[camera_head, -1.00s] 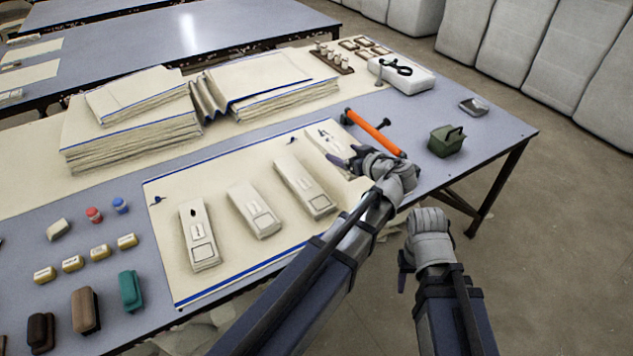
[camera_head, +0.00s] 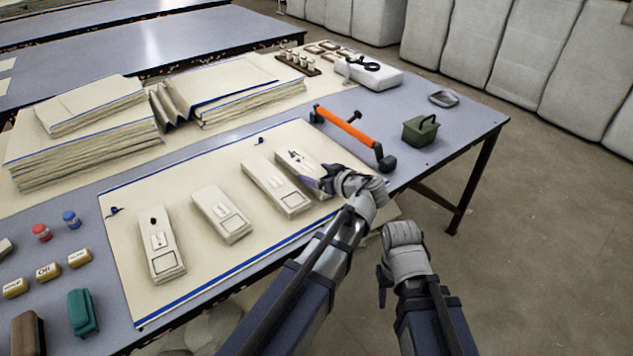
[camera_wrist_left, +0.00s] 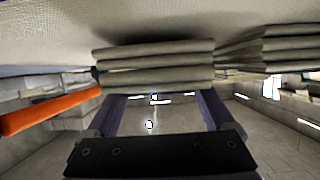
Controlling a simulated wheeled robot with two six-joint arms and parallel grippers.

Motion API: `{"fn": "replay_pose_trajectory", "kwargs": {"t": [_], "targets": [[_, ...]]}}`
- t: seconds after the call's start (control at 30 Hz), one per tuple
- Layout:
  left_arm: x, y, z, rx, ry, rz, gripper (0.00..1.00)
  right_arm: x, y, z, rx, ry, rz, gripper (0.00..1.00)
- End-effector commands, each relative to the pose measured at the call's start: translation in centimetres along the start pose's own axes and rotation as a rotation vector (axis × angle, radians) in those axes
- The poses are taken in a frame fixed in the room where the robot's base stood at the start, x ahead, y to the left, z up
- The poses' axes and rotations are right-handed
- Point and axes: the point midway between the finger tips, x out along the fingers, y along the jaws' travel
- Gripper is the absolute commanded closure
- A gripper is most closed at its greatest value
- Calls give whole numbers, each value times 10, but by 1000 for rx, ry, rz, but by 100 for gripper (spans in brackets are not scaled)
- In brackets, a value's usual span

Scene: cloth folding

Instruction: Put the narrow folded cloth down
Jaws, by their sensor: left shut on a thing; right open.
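The narrow folded cloth (camera_head: 296,164) is cream with a dark mark on top, and is the rightmost of the row on the cream mat (camera_head: 205,278). My left gripper (camera_head: 324,184) is shut on its near right end. My right gripper (camera_head: 384,284) is open and empty, off the table's near edge.
Folded cloths lie to the left (camera_head: 275,186), (camera_head: 221,213), (camera_head: 161,245). An orange-handled tool (camera_head: 345,127) lies behind my left gripper, with a green box (camera_head: 420,130) beyond. Cloth stacks (camera_head: 85,140) stand at the back left.

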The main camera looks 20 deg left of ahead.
Motion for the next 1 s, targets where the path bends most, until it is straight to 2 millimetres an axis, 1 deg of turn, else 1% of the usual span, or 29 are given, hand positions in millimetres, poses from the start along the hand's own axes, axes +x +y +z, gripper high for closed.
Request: {"fn": "replay_pose_trajectory", "kwargs": {"t": [0.03, 0.27, 0.43, 0.47, 0.53, 0.57, 0.83, 1.0], "targets": [[3, 0, 6, 0, 1, 0, 75, 7, -1, 0, 0, 0, 0, 50], [2, 0, 4, 0, 1, 0, 75, 4, 0, 0, 0, 0, 0, 50], [4, 0, 8, 0, 1, 0, 75, 9, -1, 0, 0, 0, 0, 50], [3, 0, 7, 0, 0, 0, 10, 7, -1, 0, 0, 0, 0, 50], [3, 0, 6, 0, 0, 0, 2, 7, -1, 0, 0, 0, 0, 50], [3, 0, 6, 0, 0, 0, 0, 7, -1, 0, 0, 0, 0, 50], [2, 0, 6, 0, 0, 0, 0, 6, 0, 0, 0, 0, 0, 50], [1, -1, 2, 0, 0, 0, 0, 2, 0, 0, 0, 0, 0, 50]]}}
